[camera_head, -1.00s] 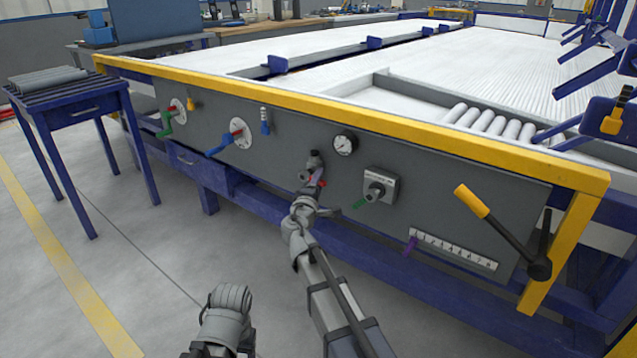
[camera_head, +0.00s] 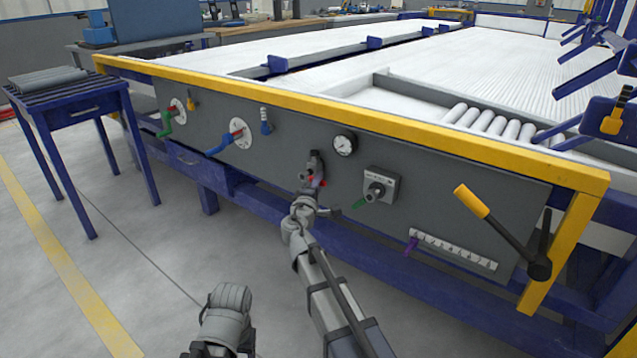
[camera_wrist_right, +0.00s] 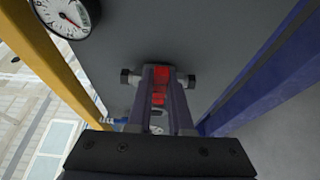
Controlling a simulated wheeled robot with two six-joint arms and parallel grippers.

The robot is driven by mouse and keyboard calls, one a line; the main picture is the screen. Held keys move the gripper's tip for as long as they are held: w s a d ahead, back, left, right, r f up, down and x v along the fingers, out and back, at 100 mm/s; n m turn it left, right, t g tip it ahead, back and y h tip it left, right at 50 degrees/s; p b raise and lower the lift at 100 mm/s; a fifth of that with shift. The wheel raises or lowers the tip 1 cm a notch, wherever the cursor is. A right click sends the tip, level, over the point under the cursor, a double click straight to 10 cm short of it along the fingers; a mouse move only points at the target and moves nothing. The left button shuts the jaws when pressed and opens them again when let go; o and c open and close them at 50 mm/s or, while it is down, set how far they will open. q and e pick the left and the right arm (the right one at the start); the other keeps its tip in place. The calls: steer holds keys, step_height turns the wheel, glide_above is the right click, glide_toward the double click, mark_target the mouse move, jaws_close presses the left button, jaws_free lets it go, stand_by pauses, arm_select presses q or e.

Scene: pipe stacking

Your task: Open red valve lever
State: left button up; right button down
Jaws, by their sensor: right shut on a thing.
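The red valve lever (camera_head: 323,183) is on the grey panel of the blue-framed bench, left of and below the round gauge, and is mostly hidden by my right gripper (camera_head: 316,180). In the right wrist view the red lever (camera_wrist_right: 159,85) lies between the two dark fingers of my right gripper (camera_wrist_right: 160,78), which is shut on it. The grey valve fitting (camera_wrist_right: 188,81) shows on both sides of the fingertips, with dark ends. My left gripper is not in view; only part of my left arm shows at the bottom of the head view.
A blue-handled valve (camera_head: 222,146) is to the left. A long yellow-ended lever (camera_head: 471,201) is at far right. Floor before the panel is clear.

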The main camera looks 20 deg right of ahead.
mark_target(312, 177)
stand_by(0.8)
steer(key=shift+r+p, duration=0.3)
steer(key=shift+p, duration=0.25)
steer(key=r+n+g+p, duration=0.1)
steer(key=n+p, duration=0.1)
steer(key=r+n+g+p, duration=0.1)
steer(key=n+p, duration=0.1)
steer(key=p, duration=0.1)
steer(key=w+r+n+p, duration=0.1)
steer(key=p, duration=0.1)
steer(key=shift+a+n+g+p, duration=0.3)
steer(key=shift+a+n+g, duration=0.1)
steer(key=shift+w+a+r+n+g+p, duration=0.15)
steer(key=shift+w+r+n+g+p, duration=0.15)
steer(key=shift+n+p, duration=0.25)
steer(key=shift+w+a+r+n+g+p, duration=0.1)
steer(key=shift+a+r+n+g+p, duration=0.05)
steer(key=shift+n+g+p, duration=0.35)
steer(key=shift+w+a+r+n+g+h+p, duration=0.15)
steer(key=shift+w+a+n+g+p, duration=0.15)
steer(key=shift+n+p, duration=0.3)
steer(key=shift+w+a+r+n+g+h+p, duration=0.15)
steer(key=shift+w+n+g+p, duration=0.2)
steer(key=shift+n, duration=0.3)
steer(key=shift+w+a+r+n+g+h+p, duration=0.1)
steer(key=shift+w+a+n+g+h+p, duration=0.2)
steer(key=shift+n+g, duration=0.3)
steer(key=shift+w+a+n+g+h+p, duration=0.25)
steer(key=shift+n+g+h, duration=0.1)
steer(key=shift+n, duration=0.45)
